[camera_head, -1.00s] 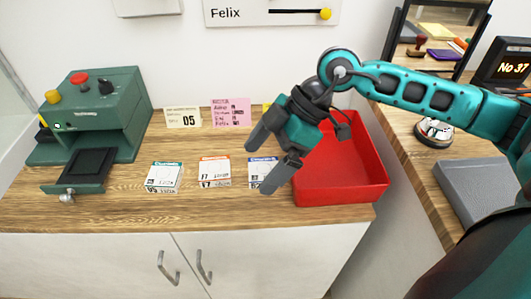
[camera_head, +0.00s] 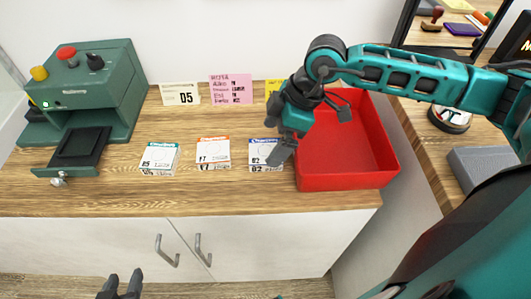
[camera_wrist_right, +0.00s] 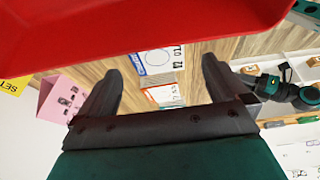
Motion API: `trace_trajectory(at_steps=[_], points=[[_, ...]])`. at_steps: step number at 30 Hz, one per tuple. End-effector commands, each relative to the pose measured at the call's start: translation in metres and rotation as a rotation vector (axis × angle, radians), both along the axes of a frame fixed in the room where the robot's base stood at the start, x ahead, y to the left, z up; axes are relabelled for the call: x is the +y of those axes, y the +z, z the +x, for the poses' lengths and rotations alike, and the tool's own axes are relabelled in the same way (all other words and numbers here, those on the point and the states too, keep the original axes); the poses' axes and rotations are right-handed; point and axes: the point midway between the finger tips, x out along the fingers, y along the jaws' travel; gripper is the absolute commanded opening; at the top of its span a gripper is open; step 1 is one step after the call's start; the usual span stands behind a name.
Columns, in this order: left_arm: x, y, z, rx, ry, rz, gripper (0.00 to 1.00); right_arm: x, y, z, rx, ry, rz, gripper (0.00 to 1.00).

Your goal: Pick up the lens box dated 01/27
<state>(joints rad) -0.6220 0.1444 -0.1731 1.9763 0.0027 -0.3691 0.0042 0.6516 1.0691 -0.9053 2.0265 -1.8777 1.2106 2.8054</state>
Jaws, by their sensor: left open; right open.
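Three small white lens boxes lie in a row on the wooden counter: one with a green band (camera_head: 158,158), one with an orange band (camera_head: 213,152) and one with a blue band (camera_head: 263,154). Their printed dates are too small to read surely. My right gripper (camera_head: 274,134) is open and empty, above the counter by the blue-banded box and the red tray, hiding part of that box. In the right wrist view the blue-banded box (camera_wrist_right: 157,62) and the orange-banded box (camera_wrist_right: 163,94) show between the open fingers. My left gripper (camera_head: 120,286) is open at the bottom edge, in front of the cabinet.
A red tray (camera_head: 350,184) stands right of the boxes, close to my right gripper. A green machine (camera_head: 95,85) with buttons stands at the left.

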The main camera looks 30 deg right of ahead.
Motion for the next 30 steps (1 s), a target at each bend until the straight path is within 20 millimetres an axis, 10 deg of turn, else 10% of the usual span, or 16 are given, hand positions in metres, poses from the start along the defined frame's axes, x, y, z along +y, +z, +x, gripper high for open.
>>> trace_trajectory(at_steps=[17,30], points=[[-0.003,-0.003,0.002,0.002,-0.005,-0.004,0.43,0.011,-0.04,0.009,0.0,0.001,0.0,0.99],[-0.003,-0.003,0.002,0.0,-0.005,-0.004,0.43,0.011,-0.04,0.009,0.0,0.0,0.0,0.57]])
